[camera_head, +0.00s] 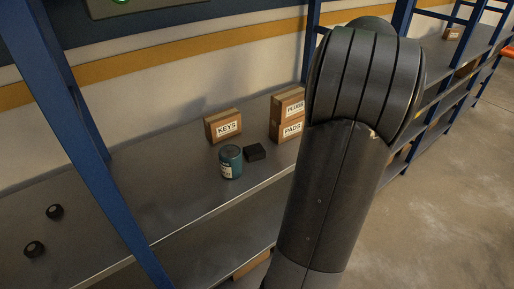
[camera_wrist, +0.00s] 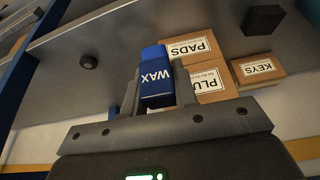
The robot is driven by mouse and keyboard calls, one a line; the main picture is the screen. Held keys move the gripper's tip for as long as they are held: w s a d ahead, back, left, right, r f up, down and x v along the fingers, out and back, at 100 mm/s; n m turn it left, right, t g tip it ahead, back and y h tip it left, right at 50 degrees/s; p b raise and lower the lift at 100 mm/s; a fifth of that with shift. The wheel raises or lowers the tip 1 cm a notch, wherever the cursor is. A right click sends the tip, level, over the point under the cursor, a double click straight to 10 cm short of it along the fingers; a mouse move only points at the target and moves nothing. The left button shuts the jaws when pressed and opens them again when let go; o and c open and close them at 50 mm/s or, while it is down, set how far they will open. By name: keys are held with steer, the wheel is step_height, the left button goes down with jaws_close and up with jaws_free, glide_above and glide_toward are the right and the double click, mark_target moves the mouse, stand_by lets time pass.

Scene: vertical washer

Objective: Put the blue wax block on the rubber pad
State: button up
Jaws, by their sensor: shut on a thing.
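The blue wax block (camera_wrist: 155,73), with "WAX" in white on its side, is between the two fingers of my gripper (camera_wrist: 157,88) in the wrist view. My gripper is shut on it. The shelf surface lies beyond the block; I cannot tell the gap between them. In the head view my arm hides the gripper and the wax block. I cannot surely pick out a rubber pad. A small black, flat-topped block (camera_head: 255,151) on the shelf could be it; it also shows in the wrist view (camera_wrist: 264,20).
A teal labelled can (camera_head: 230,161) stands left of the black block. A KEYS box (camera_head: 223,126) and a PLUGS box (camera_wrist: 208,84) stacked with a PADS box (camera_head: 287,130) stand behind. A round black piece (camera_wrist: 88,61) is on the shelf. A blue post (camera_head: 85,140) crosses the left.

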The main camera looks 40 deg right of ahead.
steer(key=a+r, duration=0.1)
steer(key=a, duration=1.3)
glide_toward(250, 146)
steer(key=shift+w+d+f+n, duration=0.3)
steer(key=shift+w+d+f, duration=0.2)
steer(key=shift+w, duration=0.15)
steer(key=shift+w+a+f, duration=0.25)
steer(key=shift+w+f, duration=0.05)
steer(key=shift+w, duration=0.15)
steer(key=shift+f, duration=1.95)
steer(key=shift+f, duration=0.1)
steer(key=o, duration=1)
